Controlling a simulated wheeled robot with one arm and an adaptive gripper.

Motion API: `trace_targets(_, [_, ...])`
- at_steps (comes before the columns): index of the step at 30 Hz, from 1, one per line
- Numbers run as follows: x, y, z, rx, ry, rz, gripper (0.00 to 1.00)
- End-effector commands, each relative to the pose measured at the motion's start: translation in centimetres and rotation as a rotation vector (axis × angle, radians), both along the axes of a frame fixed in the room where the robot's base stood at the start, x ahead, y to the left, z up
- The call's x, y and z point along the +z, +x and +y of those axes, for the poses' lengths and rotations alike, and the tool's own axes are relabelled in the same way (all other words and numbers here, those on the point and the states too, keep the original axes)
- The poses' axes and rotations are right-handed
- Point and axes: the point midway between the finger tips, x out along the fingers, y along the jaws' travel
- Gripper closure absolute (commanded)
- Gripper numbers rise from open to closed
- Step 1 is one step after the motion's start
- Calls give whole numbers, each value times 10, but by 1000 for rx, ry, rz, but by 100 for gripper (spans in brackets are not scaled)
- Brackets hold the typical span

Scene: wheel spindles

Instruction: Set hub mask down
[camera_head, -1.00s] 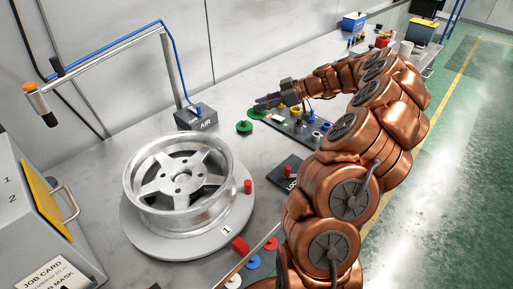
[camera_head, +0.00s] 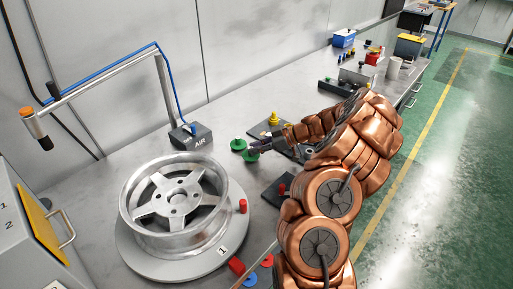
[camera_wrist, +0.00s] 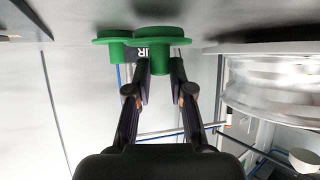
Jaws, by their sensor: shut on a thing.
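My gripper (camera_head: 253,149) is shut on a green flanged hub mask (camera_head: 251,155), just above or at the bench top; I cannot tell whether it touches. In the wrist view, which is upside down, the held mask (camera_wrist: 160,58) sits between the fingertips with its wide flange toward the bench. A second green mask (camera_head: 238,145) stands on the bench just beyond it, and also shows in the wrist view (camera_wrist: 115,50), behind and left of the held one. The silver wheel (camera_head: 150,214) lies on a round grey stand (camera_head: 140,243) marked 1, left of my gripper.
The AIR box (camera_head: 190,135) stands behind the green masks. A dark tray with a yellow part (camera_head: 274,118) is beyond my gripper. Bare bench lies between stand and masks.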

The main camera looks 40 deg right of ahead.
Motion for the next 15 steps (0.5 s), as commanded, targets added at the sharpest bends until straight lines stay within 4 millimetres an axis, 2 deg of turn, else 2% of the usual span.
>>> trace_targets(4, [-8, -1, 0, 1, 2, 2, 100])
trace_targets(15, [-11, 0, 1, 1, 0, 0, 100])
